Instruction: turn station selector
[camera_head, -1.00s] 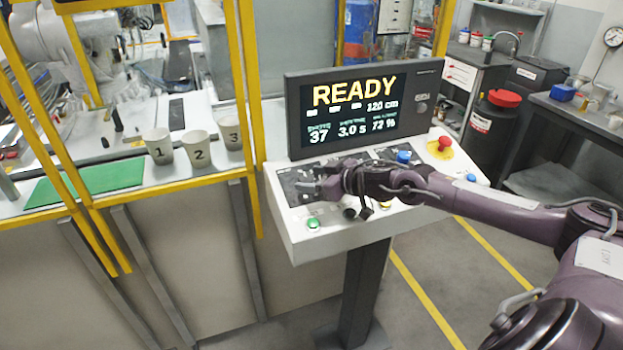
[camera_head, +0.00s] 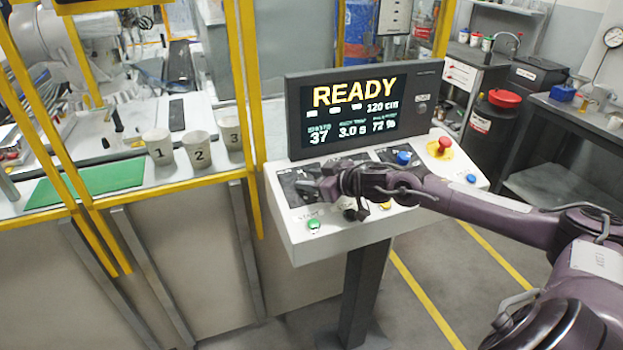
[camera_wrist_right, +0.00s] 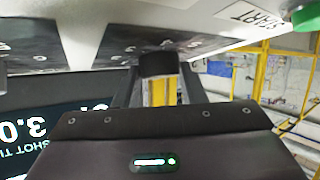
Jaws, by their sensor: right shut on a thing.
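The white sloped console (camera_head: 280,222) stands in the middle of the head view, with dark panels on its top. My right gripper (camera_head: 322,188) is over the left dark panel, close to its surface. The selector is covered by my gripper in the head view. In the right wrist view a dark knob (camera_wrist_right: 158,64) sits between the two fingers of my right gripper (camera_wrist_right: 157,82), against the dark panel. The fingers are shut on it. Its pointer direction cannot be read. My left gripper is not in view.
A screen (camera_head: 365,112) reading READY stands behind the panel. A green button (camera_head: 313,225), a blue knob (camera_head: 404,157) and a red emergency stop (camera_head: 444,143) are on the console. A yellow fence (camera_head: 245,120) stands at left, with numbered cups (camera_head: 158,150) behind it.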

